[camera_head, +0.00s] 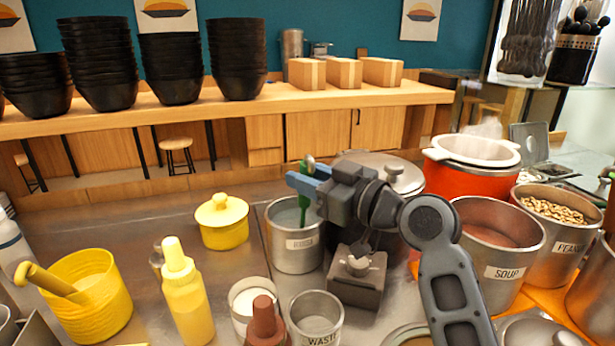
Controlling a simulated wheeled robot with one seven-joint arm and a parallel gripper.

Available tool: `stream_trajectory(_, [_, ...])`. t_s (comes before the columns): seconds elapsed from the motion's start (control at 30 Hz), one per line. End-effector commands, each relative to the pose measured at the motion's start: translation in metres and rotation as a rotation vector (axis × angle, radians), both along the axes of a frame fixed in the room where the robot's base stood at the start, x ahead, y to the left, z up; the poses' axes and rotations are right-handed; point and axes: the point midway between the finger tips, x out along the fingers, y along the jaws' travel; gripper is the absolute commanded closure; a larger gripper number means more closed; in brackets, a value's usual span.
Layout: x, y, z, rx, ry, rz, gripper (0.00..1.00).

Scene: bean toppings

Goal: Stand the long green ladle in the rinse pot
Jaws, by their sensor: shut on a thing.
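The rinse pot (294,249) is a steel pot with a partly hidden label, standing on the steel counter left of my arm. The long green ladle (304,204) is upright, with its lower part inside the rinse pot's mouth and its top above the rim. My gripper (303,181) is above the pot, shut on the ladle near its upper end. The ladle's bottom is hidden in the pot, so I cannot tell whether it touches the base.
A yellow lidded pot (222,222) stands left of the rinse pot. A yellow squeeze bottle (184,295), a waste cup (315,322) and a brown-topped bottle (264,322) stand in front. The soup pot (497,265) and red cooker (470,178) are right of my arm.

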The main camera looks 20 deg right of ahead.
Motion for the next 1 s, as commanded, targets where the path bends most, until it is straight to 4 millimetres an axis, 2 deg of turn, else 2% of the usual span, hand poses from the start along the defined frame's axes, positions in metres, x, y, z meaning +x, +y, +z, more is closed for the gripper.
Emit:
stream_trajectory(0.2, [0.000,0.000,-0.002,0.000,0.001,0.000,1.00])
stream_trajectory(0.23, [0.000,0.000,-0.002,0.000,0.002,0.000,0.66])
stream_trajectory(0.5, [0.000,0.000,-0.002,0.001,0.003,0.000,0.40])
stream_trajectory(0.77, [0.000,0.000,-0.002,0.000,0.004,0.000,0.38])
stream_trajectory(1.0, [-0.005,0.000,0.023,0.000,0.002,0.000,0.38])
